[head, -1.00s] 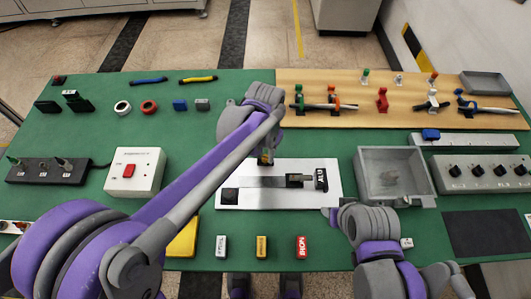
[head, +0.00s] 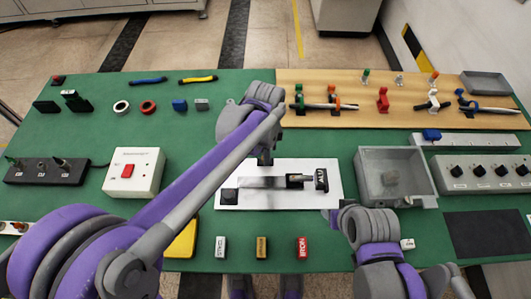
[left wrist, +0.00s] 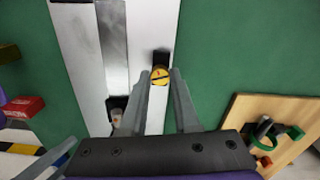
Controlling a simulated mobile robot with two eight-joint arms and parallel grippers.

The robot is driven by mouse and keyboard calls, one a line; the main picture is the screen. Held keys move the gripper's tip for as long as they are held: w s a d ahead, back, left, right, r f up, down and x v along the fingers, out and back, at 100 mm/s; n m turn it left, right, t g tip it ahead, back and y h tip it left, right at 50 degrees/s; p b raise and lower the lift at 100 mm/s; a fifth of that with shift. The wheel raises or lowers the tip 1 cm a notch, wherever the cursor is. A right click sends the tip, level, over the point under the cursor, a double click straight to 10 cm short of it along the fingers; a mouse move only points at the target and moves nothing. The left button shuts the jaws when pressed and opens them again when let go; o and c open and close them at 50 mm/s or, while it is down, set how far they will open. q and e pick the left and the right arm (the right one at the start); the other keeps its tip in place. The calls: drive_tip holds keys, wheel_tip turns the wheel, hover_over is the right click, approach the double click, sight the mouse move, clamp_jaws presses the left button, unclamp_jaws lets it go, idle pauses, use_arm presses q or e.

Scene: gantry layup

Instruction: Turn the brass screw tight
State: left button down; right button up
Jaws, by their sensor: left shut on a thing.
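The brass screw (left wrist: 161,76) shows in the left wrist view as a round yellow head with a dark slot, between the fingertips of my left gripper (left wrist: 160,80). My left gripper is shut on it. In the head view my left gripper (head: 265,158) points down at the back edge of the white plate (head: 236,172), and the screw is hidden there. A grey metal bar (head: 262,182) lies along the plate, with a black clamp-like block (head: 321,180) at its right end. My right gripper (head: 330,215) is low beside the plate's right side; its fingers are unclear.
A grey open bin (head: 368,190) stands right of the plate. A white box with a red switch (head: 128,170) is at left. Small labelled blocks (head: 261,247) stand in front. A wooden board (head: 345,85) with tools lies behind.

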use_arm(q)
drive_tip(key=shift+m, duration=0.9)
drive_tip(key=c, duration=0.6)
unclamp_jaws()
drive_tip(key=shift+c, duration=0.2)
drive_tip(key=shift+r, duration=0.1)
use_arm(e)
drive_tip(key=shift+w+r+p, duration=0.1)
drive_tip(key=shift+r+p, duration=0.35)
drive_tip(key=shift+r, duration=0.05)
use_arm(q)
wheel_tip(320, 180, up, 11)
drive_tip(key=shift+f, duration=0.2)
